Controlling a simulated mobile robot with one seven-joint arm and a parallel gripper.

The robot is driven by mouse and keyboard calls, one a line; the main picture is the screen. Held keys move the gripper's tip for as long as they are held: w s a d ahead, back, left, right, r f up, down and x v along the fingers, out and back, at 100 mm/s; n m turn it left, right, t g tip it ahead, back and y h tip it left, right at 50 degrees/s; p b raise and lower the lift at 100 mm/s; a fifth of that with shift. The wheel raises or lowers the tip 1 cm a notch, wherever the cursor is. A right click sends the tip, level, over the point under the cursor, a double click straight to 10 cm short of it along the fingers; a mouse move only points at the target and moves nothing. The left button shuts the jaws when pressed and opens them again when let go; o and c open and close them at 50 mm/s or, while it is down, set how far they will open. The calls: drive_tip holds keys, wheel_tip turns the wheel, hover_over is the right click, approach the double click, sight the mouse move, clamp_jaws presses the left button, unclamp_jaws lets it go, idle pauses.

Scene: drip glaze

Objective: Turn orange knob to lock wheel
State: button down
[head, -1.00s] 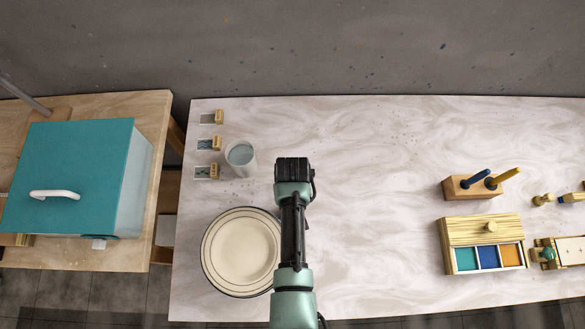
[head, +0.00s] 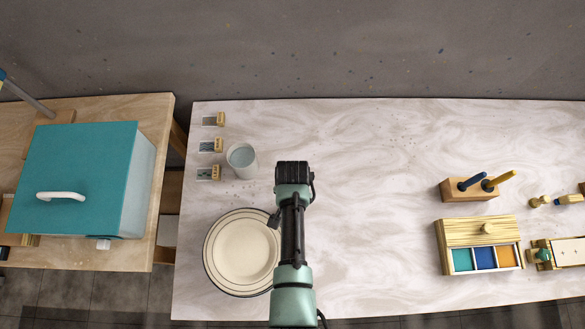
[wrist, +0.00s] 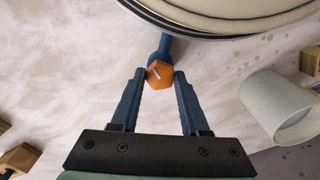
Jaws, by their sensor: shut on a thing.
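In the wrist view, the orange knob (wrist: 159,74) is a faceted cap with a pale line on its face. It sits at the end of a short blue stem (wrist: 165,46) that reaches to the rim of the round wheel (wrist: 204,31). My gripper (wrist: 160,82) is shut on the knob, with one blue finger on each side. In the head view, the wheel (head: 236,252) is a cream disc with dark rings, just left of my arm. My arm hides the knob and fingertips there.
A pale cup (head: 242,161) stands behind the wheel, near several small sample tiles (head: 210,146). A teal box (head: 75,175) is on the wooden table at left. A tool block (head: 470,190) and a compartment box (head: 482,245) are at right. The table's middle is clear.

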idle(0.5)
drive_tip(key=shift+c, duration=2)
unclamp_jaws()
drive_tip(key=shift+r, duration=0.1)
wheel_tip(320, 180, up, 13)
